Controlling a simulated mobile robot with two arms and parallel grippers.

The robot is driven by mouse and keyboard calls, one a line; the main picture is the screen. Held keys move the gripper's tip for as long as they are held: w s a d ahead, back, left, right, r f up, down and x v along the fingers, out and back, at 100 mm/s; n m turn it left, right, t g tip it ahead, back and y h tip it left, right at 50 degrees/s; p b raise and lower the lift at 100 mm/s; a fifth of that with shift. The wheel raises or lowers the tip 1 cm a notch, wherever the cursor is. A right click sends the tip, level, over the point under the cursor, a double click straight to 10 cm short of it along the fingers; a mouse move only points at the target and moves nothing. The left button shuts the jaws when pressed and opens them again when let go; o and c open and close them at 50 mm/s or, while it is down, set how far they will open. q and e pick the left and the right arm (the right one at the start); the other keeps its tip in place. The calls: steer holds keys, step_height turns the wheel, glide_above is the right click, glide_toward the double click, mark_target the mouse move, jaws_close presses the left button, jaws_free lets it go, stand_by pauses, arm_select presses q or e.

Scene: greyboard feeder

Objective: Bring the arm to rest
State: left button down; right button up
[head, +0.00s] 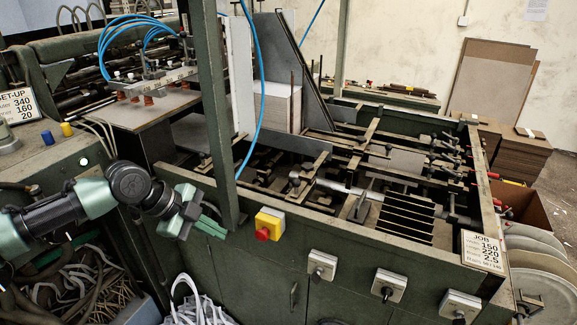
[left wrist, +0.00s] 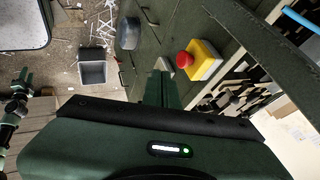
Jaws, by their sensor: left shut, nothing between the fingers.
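My left arm (head: 95,198) comes in from the left of the head view, bent in front of the green machine. My left gripper (head: 212,226) is in front of the machine's front panel, left of the yellow box with the red button. The gripper is shut and empty; its closed green fingers also show in the left wrist view (left wrist: 161,88). A dark and green jointed arm part (left wrist: 15,105), apparently my right arm, stands at the left edge of the left wrist view.
The yellow box with a red button (head: 268,224) is close right of the left gripper. The machine's green front panel (head: 330,262) carries several knobs. An upright green post (head: 213,110) rises behind the gripper. A grey bin (left wrist: 93,74) stands on the littered floor.

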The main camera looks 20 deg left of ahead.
arm_select(q)
steer(key=w+a+f+n+t+y, duration=0.15)
steer(key=a+f+n, duration=0.25)
steer(key=f, duration=0.6)
steer(key=w+a+f+n+y, duration=0.25)
steer(key=a+f+n, duration=0.2)
steer(key=f, duration=0.65)
steer(key=s+a+f+n+g+y, duration=0.15)
steer(key=s+f, duration=0.25)
steer(key=f, duration=0.4)
steer(key=s+f+n, duration=0.2)
steer(key=s+f, duration=0.2)
steer(key=f, duration=0.5)
steer(key=s+d+f+n, duration=0.1)
steer(key=s+d+f, duration=0.2)
steer(key=s+f, duration=0.55)
steer(key=s+d+f+g, duration=0.1)
steer(key=s+d+f, duration=0.3)
steer(key=s, duration=0.5)
steer(key=s+d+f+n+g, duration=0.1)
steer(key=s+d+f+g, duration=0.1)
steer(key=s+d+f, duration=0.3)
steer(key=s+d+f+n+g, duration=0.1)
steer(key=s+d+f, duration=0.4)
steer(key=s+d, duration=0.4)
steer(key=s, duration=0.5)
steer(key=shift+s+d, duration=0.2)
steer(key=shift+d, duration=0.15)
